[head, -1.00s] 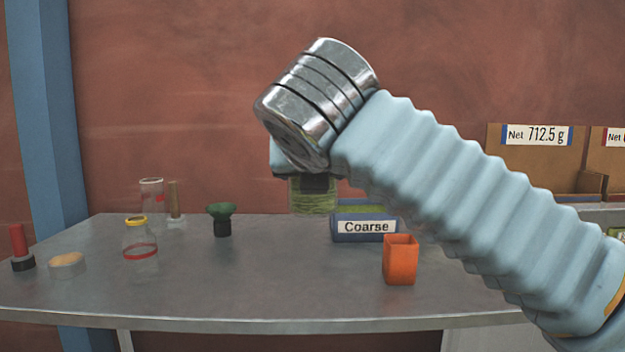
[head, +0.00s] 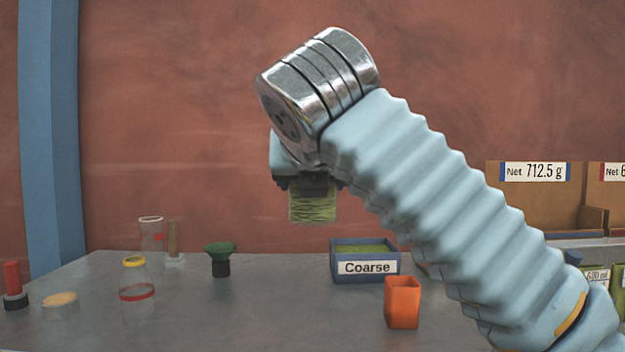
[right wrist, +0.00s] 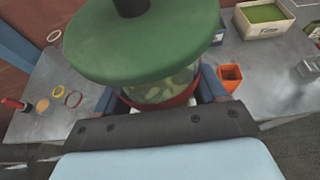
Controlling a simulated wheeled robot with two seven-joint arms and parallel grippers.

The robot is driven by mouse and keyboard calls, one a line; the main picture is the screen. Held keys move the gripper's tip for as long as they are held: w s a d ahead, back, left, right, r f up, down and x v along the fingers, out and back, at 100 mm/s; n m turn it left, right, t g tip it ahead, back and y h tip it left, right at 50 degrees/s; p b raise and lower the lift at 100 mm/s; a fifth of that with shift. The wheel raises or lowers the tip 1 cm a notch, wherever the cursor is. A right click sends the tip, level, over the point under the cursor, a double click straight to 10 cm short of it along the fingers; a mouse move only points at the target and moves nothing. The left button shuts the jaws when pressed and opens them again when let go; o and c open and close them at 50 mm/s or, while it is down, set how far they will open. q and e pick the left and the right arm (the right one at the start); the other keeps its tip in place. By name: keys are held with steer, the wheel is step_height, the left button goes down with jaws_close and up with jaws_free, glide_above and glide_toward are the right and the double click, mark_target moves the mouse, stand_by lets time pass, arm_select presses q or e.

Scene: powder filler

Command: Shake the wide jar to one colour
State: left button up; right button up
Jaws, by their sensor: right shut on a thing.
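My right gripper (head: 312,183) is raised above the table and shut on the wide jar (head: 313,208). The jar's lower part shows below the fingers with streaky green and pale contents, not one even colour. In the right wrist view the wide jar (right wrist: 160,90) sits between my fingers, with mottled pale and green contents and a red band low down. A broad green top (right wrist: 145,42) with a black piece on it covers the jar's upper part there. My left gripper is not in view.
On the table (head: 290,310) below stand a blue Coarse tray (head: 366,267) with green powder, an orange cup (head: 402,303), a green funnel-like piece (head: 220,258) and clear glass jars (head: 137,290) at left. Boxes (head: 540,195) stand at right. The air around the jar is clear.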

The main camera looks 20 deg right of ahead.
steer(key=a, duration=0.5)
steer(key=d, duration=0.5)
steer(key=shift+d+r+b, duration=0.15)
steer(key=shift+d+b, duration=0.15)
steer(key=shift+b, duration=0.1)
steer(key=shift+a, duration=0.3)
stand_by(1.1)
